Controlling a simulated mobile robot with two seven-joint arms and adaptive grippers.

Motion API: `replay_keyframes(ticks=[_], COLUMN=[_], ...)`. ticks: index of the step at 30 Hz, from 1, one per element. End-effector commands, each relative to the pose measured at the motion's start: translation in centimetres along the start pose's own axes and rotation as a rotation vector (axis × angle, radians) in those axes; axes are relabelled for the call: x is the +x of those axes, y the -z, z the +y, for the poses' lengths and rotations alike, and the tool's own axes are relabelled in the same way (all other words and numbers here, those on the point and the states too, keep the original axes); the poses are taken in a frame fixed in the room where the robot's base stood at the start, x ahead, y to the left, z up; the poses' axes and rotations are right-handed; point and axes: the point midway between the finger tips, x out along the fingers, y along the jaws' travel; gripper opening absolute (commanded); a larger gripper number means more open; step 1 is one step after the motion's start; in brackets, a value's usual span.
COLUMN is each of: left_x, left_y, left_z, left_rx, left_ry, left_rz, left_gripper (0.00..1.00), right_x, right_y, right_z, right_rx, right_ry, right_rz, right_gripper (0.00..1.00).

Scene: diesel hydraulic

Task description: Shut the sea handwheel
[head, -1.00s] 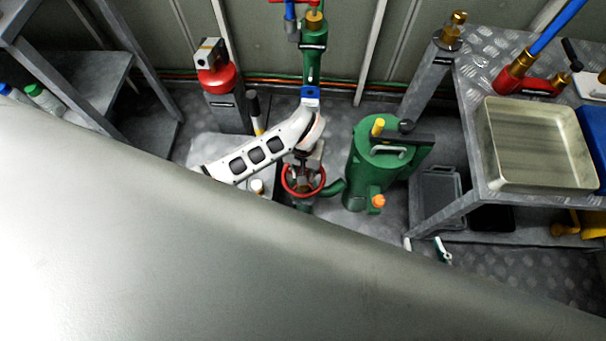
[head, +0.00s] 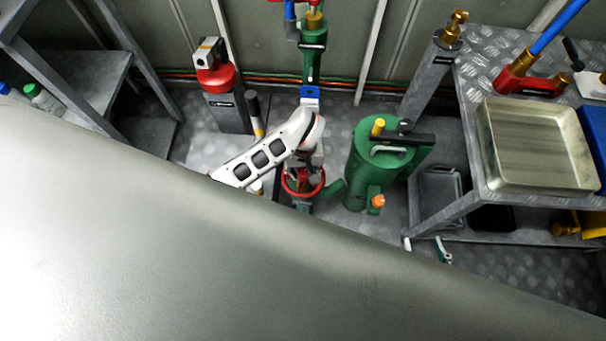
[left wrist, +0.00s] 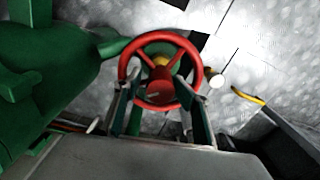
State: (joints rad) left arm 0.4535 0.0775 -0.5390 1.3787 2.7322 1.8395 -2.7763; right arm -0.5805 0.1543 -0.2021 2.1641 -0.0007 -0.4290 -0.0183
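The red handwheel (head: 318,190) sits low on green pipework in the middle of the head view, partly hidden by my left gripper (head: 304,174). In the left wrist view the handwheel (left wrist: 160,40) is a red ring with spokes and a yellow piece at its hub. My left gripper (left wrist: 160,90) is open there, with one finger at each side of the hub, overlapping the lower rim. I cannot tell whether the fingers touch the wheel. The tips of my right gripper (head: 426,248) seem to show apart and empty beyond the pale foreground surface.
A green cylinder (head: 364,165) stands close right of the wheel. A red-topped post (head: 226,100) stands back left. A metal bench (head: 480,75) with a tray (head: 490,150) is at right. A large pale surface hides the foreground.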

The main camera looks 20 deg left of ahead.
Motion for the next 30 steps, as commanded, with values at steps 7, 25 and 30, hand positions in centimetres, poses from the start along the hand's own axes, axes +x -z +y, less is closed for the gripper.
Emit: replay_keyframes(ticks=[7, 25, 30], left_x=[0.17, 0.21, 0.22], left_y=[-0.34, -0.25, -0.21], left_z=[0.08, -0.10, -0.15], left_rx=[-0.427, -1.318, -1.337], left_ry=[0.000, 0.006, 0.006], left_rz=[-0.008, -0.004, -0.003], left_gripper=[0.39, 0.39, 0.39], right_x=[0.00, -0.01, -0.02], right_y=[-0.06, -0.09, -0.10], right_z=[-0.02, -0.03, -0.03], right_rx=[0.000, 0.000, 0.000], right_ry=[0.000, 0.000, 0.000], right_rz=[-0.001, -0.002, -0.002], right_gripper=[0.40, 0.40, 0.40])
